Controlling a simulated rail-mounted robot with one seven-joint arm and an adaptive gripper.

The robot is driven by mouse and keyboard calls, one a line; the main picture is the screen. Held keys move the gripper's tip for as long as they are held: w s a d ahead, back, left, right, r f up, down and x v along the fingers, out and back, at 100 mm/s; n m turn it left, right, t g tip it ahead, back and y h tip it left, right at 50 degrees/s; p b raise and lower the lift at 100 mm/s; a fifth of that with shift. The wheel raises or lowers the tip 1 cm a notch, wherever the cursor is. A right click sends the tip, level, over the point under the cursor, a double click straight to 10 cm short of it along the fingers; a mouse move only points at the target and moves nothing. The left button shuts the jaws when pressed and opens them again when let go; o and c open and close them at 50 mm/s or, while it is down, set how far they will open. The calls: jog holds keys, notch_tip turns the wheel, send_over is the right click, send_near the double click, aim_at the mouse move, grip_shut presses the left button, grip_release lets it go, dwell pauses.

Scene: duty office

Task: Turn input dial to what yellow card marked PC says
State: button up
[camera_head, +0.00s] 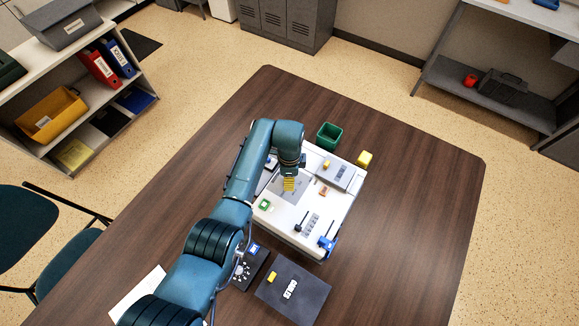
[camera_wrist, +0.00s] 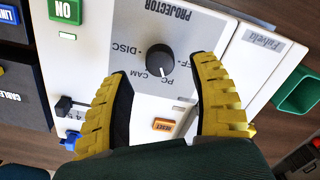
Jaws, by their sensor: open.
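The input dial (camera_wrist: 160,60) is a round dark knob on a grey plate marked PROJECTOR, upside down in the wrist view. DISC, CAM and PC are printed around it; another label is partly hidden by a finger. A small pale mark shows on the knob's lower edge, towards CAM and PC; its exact setting is unclear. My gripper (camera_wrist: 163,72) has yellow ribbed fingers, spread open and empty, one on each side of the dial, with no clear contact. It also shows above the white console (camera_head: 279,218) in the head view. I cannot make out a yellow card marked PC.
A green ON button (camera_wrist: 65,10) and an orange RESET button (camera_wrist: 163,124) are near the dial. A dark panel (camera_head: 310,298) lies in front. The table's right side is clear.

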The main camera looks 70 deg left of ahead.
notch_tip(320, 180, up, 8)
jog(key=shift+r, duration=0.15)
dwell(0.6)
